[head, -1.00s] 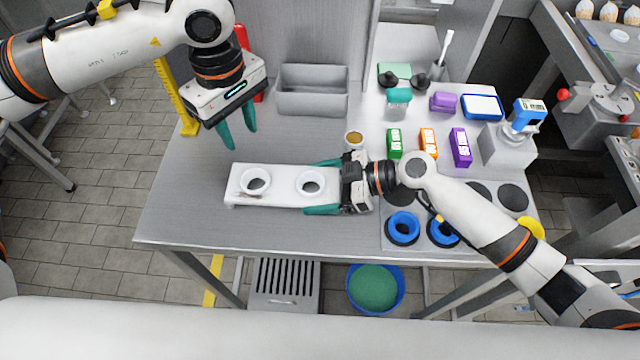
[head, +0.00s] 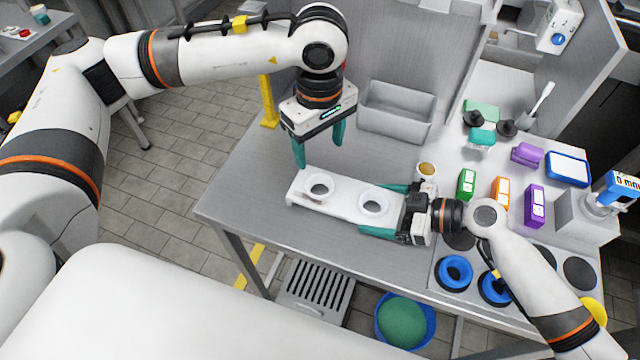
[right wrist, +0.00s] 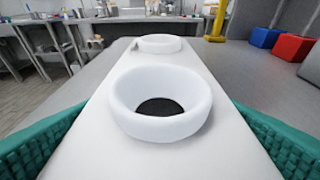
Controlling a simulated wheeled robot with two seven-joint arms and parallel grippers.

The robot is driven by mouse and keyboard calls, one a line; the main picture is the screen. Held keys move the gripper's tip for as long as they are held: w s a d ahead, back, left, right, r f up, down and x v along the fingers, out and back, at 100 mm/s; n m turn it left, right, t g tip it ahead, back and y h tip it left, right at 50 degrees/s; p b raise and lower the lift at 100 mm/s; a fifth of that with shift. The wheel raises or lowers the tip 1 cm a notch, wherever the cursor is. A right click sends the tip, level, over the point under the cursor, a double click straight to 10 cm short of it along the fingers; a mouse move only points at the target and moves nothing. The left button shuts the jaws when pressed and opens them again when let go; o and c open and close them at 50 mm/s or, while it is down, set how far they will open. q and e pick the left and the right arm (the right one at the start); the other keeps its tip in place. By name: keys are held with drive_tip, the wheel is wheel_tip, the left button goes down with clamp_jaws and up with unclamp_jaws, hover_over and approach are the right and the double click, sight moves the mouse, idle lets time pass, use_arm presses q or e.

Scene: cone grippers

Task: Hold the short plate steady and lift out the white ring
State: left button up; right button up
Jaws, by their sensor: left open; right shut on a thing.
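The short white plate (head: 345,207) lies on the grey table with two white rings seated in it. The left ring (head: 320,186) is at the plate's far-left end. The right ring (head: 374,201) is closer to my right gripper and shows large in the right wrist view (right wrist: 160,102). My right gripper (head: 396,211) is shut on the plate's right end, one teal finger along each long side. My left gripper (head: 319,156) points down, fingers apart and empty, above and behind the plate's left end, near the left ring.
A grey bin (head: 395,112) stands behind the plate. A small brown-topped cup (head: 427,171) is close to my right gripper. Green (head: 466,184), orange and purple boxes and blue rings (head: 454,272) lie to the right. The table front is clear.

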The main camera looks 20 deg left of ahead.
sight(319, 177)
use_arm(q)
drive_tip(key=shift+f, duration=5)
drive_tip(key=shift+c, duration=0.4)
drive_tip(key=c, duration=0.5)
drive_tip(key=shift+r, duration=0.1)
drive_tip(key=shift+r, duration=2.45)
use_arm(e)
drive_tip(key=o, duration=1.1)
